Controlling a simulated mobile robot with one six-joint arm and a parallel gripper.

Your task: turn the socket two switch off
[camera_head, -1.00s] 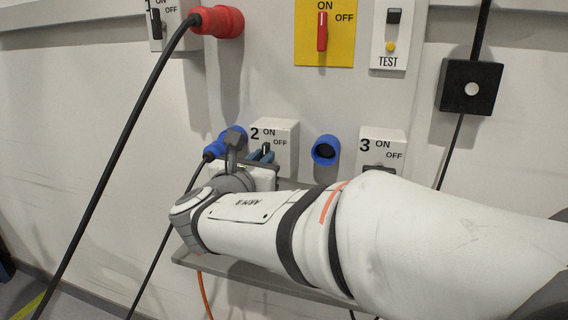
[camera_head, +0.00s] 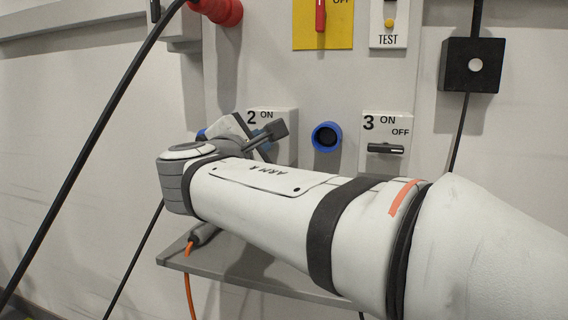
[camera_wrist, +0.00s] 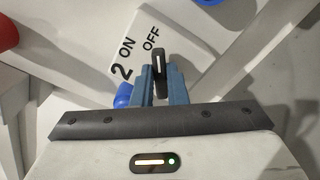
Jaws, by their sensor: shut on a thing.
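The socket two switch is a white box (camera_head: 286,122) marked 2, ON and OFF, left of the centre in the head view. Its black knob (camera_wrist: 159,64) with a white line shows in the wrist view. The knob's tip points up in that picture, close to the OFF word and farther from ON. My gripper (camera_wrist: 160,76) has its blue fingers on both sides of the knob, shut on it. In the head view my gripper (camera_head: 262,140) is tilted at the box's front and hides the knob.
A blue socket (camera_head: 327,136) and the switch 3 box (camera_head: 387,124), its knob (camera_head: 386,149) level, are to the right. A red switch (camera_head: 320,14) on yellow is above. A grey shelf (camera_head: 232,262) lies below my arm. Black cables hang at both sides.

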